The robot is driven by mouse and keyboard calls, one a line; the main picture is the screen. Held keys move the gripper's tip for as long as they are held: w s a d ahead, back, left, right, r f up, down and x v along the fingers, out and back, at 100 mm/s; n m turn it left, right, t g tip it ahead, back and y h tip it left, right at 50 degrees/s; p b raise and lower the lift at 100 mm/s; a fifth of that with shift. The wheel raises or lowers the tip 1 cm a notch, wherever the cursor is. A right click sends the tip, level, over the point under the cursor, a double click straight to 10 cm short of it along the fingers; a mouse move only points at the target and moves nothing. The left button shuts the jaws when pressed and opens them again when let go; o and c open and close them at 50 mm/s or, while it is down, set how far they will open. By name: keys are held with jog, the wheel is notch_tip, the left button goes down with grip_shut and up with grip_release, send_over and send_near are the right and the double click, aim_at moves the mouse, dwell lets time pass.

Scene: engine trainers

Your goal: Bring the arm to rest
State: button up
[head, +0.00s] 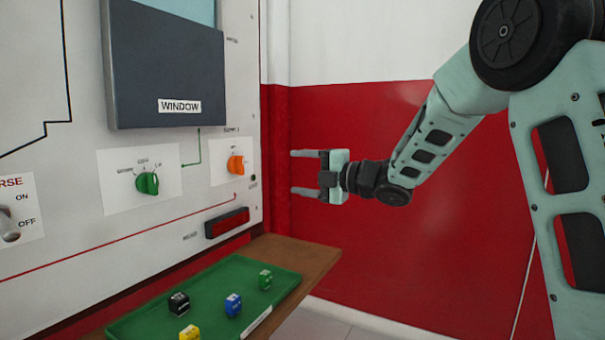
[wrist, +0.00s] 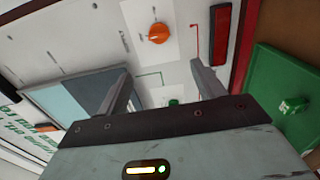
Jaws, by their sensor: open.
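My gripper (head: 304,172) is in the middle of the head view, held level in the air with its fingers pointing left toward the trainer panel. The two fingers are apart with nothing between them. It is right of the orange knob (head: 236,165) and above the wooden shelf, apart from both. In the wrist view my gripper (wrist: 160,88) shows both fingers spread, with the panel beyond them. The orange knob also shows in the wrist view (wrist: 158,33). My arm reaches in from the upper right and is bent.
The panel (head: 90,235) carries a grey WINDOW unit (head: 165,65), a green knob (head: 147,183), a toggle switch (head: 9,225) and a dark red lamp (head: 227,222). A green tray (head: 205,280) with several coloured cubes lies on the shelf (head: 318,259). Right of the panel is a red-and-white wall (head: 370,240).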

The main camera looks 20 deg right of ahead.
dwell(0.3)
jog(key=s+a+f+m+g+h, duration=0.4)
jog(key=s+a+f+m+h, duration=0.2)
jog(key=s+a+f+m, duration=0.5)
jog(key=s+a+f+m+g+h, duration=0.25)
jog(key=s+f+g, duration=0.3)
jog(key=s, duration=0.85)
jog(key=s+a+f+m+g+h, duration=0.1)
jog(key=s+a+f+m+g, duration=0.35)
jog(key=s, duration=0.95)
notch_tip(320, 180, up, 25)
jog(key=d+p, duration=0.2)
jog(key=p, duration=2.4)
jog(key=shift+s+r+g, duration=0.2)
jog(key=shift+s+g, duration=0.05)
jog(key=shift+g, duration=0.05)
jog(key=shift+h, duration=0.25)
